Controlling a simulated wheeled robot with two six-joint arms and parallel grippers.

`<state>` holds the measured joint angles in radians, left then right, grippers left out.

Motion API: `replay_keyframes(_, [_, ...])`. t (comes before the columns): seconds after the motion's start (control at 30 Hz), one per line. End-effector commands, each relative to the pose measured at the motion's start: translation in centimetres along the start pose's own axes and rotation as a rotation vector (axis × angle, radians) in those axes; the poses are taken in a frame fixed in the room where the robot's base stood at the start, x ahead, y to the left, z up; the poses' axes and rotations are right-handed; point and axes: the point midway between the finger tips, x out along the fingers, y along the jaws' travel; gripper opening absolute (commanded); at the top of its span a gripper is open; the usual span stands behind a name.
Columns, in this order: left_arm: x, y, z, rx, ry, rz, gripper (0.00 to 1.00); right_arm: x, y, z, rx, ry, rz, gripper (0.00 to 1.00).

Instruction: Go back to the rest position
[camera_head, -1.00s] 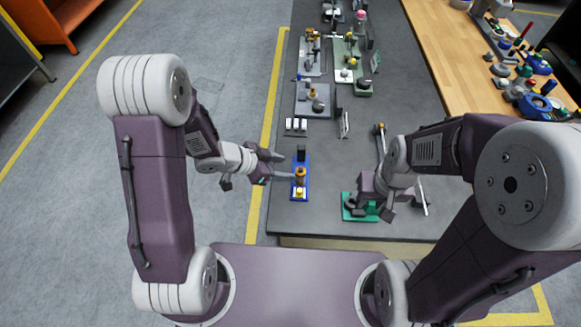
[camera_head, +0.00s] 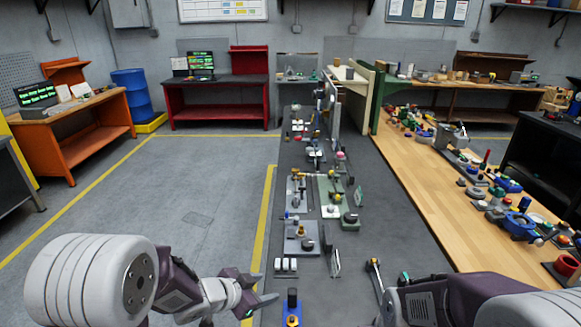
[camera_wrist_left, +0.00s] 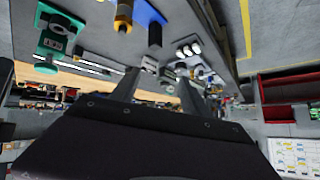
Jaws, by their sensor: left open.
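My left gripper (camera_head: 270,286) is open and empty at the left edge of the grey bench (camera_head: 385,215) in the head view. Its two fingers (camera_wrist_left: 159,82) are apart in the left wrist view, with nothing between them. A small blue-based valve unit with a black block (camera_head: 292,298) stands just right of the fingertips and is cut off by the bottom edge. The same blue base (camera_wrist_left: 146,14) shows in the left wrist view, apart from the fingers. My right arm enters at the lower right; its fingers are out of the picture.
Several valve fixtures (camera_head: 300,237) line the bench beyond my left gripper. White blocks (camera_head: 286,265) stand close by it. A lever (camera_head: 374,275) lies near my right arm. A wooden bench (camera_head: 425,195) with many parts is at right. The floor (camera_head: 190,205) at left is open.

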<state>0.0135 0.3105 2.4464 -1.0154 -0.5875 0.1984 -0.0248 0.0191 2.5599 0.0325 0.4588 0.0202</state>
Motion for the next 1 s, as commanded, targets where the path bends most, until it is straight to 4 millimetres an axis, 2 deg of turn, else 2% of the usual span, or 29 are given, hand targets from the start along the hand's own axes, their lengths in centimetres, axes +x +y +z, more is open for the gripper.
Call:
replay_keyframes(0.03, [-1.3, -2.1, 0.8, -0.075, -0.054, -0.119, 0.54, 0.7, 0.0, 0.1, 0.0, 0.0, 0.0, 0.36])
replay_keyframes(0.1, [-3.7, -4.0, 3.4, -0.234, -0.17, -0.254, 0.54, 0.9, 0.0, 0.1, 0.0, 0.0, 0.0, 0.36])
replay_keyframes(0.17, [-5.9, -3.9, 6.3, -0.394, -0.287, -0.324, 0.54, 1.1, 0.0, 0.1, 0.0, 0.0, 0.0, 0.36])
replay_keyframes(0.2, [-7.2, -3.0, 8.3, -0.506, -0.371, -0.343, 0.54, 1.1, 0.0, 0.1, 0.0, 0.0, 0.0, 0.36])
replay_keyframes(0.3, [-9.6, 1.2, 12.3, -0.739, -0.567, -0.312, 0.54, 1.0, 0.0, 0.1, 0.0, 0.0, 0.0, 0.36])
replay_keyframes(0.37, [-10.3, 3.4, 13.6, -0.818, -0.65, -0.276, 0.54, 1.0, 0.0, 0.1, 0.0, 0.0, 0.0, 0.36])
replay_keyframes(0.4, [-10.7, 4.4, 14.0, -0.851, -0.689, -0.256, 0.54, 0.9, 0.0, 0.1, 0.0, 0.0, 0.0, 0.36])
replay_keyframes(0.5, [-11.4, 5.8, 14.6, -0.871, -0.745, -0.224, 0.54, 0.9, 0.0, 0.1, 0.0, 0.0, 0.0, 0.36])
replay_keyframes(1.0, [-11.4, 5.8, 14.7, -0.863, -0.751, -0.221, 0.54, 0.9, 0.0, 0.1, 0.0, 0.0, 0.0, 0.36])
